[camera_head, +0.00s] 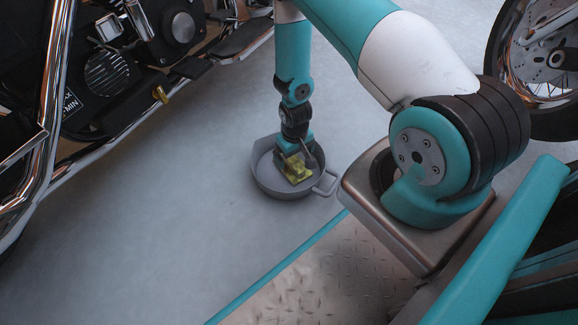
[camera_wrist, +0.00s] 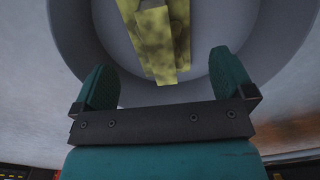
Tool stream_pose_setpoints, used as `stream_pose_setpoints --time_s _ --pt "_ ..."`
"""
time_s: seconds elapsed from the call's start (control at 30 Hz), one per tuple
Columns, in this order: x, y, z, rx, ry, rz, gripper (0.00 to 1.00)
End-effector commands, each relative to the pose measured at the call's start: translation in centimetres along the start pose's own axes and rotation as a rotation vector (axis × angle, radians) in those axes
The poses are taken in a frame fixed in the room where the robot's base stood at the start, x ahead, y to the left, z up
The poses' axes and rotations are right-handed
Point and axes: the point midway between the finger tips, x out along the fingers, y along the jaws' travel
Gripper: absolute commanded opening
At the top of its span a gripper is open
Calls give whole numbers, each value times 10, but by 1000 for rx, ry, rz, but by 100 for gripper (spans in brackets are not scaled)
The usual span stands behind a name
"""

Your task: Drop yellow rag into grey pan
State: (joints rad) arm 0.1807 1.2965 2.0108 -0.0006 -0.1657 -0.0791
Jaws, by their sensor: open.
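The grey pan (camera_head: 262,184) sits on the floor near the middle of the head view, with a handle on its right side. Its inside wall also shows in the wrist view (camera_wrist: 85,40). The yellow rag (camera_head: 296,169) is inside the pan, below my gripper (camera_head: 301,160). In the wrist view the rag (camera_wrist: 163,45) is stained and folded, and lies beyond the fingertips. My gripper (camera_wrist: 166,80) is open, with clear space between its teal fingers.
A motorcycle (camera_head: 110,75) stands at the upper left, its chrome pipes near the floor. A wheel (camera_head: 545,60) is at the upper right. A metal tread plate (camera_head: 320,275) edged in teal lies at the lower right. The floor (camera_head: 150,230) left of the pan is clear.

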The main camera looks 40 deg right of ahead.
Motion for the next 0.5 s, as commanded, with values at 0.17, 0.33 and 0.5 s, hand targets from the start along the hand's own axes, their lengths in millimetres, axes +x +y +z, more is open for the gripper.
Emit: stream_pose_setpoints --time_s 0.17,0.33,0.5 --pt "-15 0 0 0 1 0 100" --pt "-54 0 -1 0 2 0 100" --pt "-99 0 -1 0 1 0 100"
